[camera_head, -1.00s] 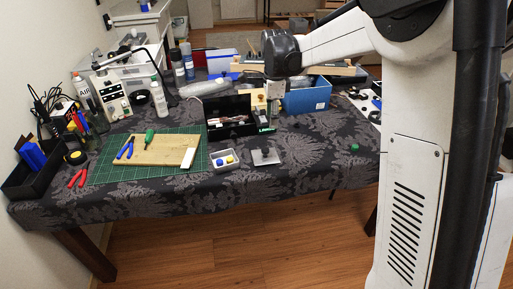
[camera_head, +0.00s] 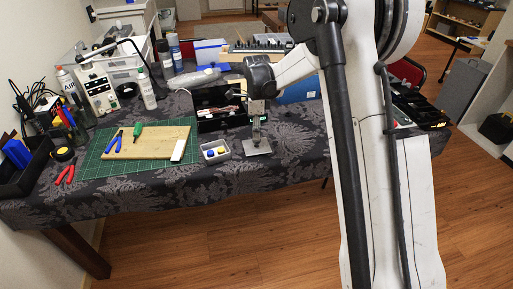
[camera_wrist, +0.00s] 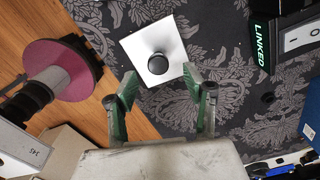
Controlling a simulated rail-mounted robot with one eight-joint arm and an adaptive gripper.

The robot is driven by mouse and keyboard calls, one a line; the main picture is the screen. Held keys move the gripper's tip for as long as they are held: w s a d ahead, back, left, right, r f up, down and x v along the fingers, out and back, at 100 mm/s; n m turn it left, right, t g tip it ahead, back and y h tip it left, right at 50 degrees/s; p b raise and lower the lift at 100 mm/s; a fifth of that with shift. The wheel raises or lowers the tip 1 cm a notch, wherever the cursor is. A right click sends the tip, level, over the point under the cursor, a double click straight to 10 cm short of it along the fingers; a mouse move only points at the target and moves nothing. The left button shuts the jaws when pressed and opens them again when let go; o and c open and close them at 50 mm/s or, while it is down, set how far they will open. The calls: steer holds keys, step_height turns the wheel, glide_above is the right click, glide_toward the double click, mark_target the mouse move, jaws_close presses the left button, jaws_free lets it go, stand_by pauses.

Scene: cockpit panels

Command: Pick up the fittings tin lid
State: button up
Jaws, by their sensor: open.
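The fittings tin lid, a square silvery plate with a round black knob, lies flat on the patterned cloth; it shows in the head view (camera_head: 259,149) and at the top middle of the wrist view (camera_wrist: 177,42). My gripper (camera_head: 257,130) is above the lid in the head view. In the wrist view its two green-padded fingers (camera_wrist: 162,83) are spread and empty, with the lid and its knob just beyond the fingertips. I see no contact with the lid. A small grey open tin (camera_head: 215,151) with yellow and blue pieces stands left of the lid.
An open black case (camera_head: 219,108) stands close behind the lid, and a blue box (camera_head: 300,91) is at the back right. A wooden board (camera_head: 146,143) with tools lies left on a green mat (camera_head: 93,167). Cloth is clear in front and right of the lid.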

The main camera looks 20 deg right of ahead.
mark_target(257, 144)
steer(key=shift+s+d+f+b, duration=0.1)
steer(key=shift+f+b, duration=0.1)
steer(key=shift+f, duration=1.15)
steer(key=shift+s+f+b, duration=0.1)
steer(key=shift+f+b, duration=0.1)
steer(key=shift+f, duration=1.15)
jaws_close()
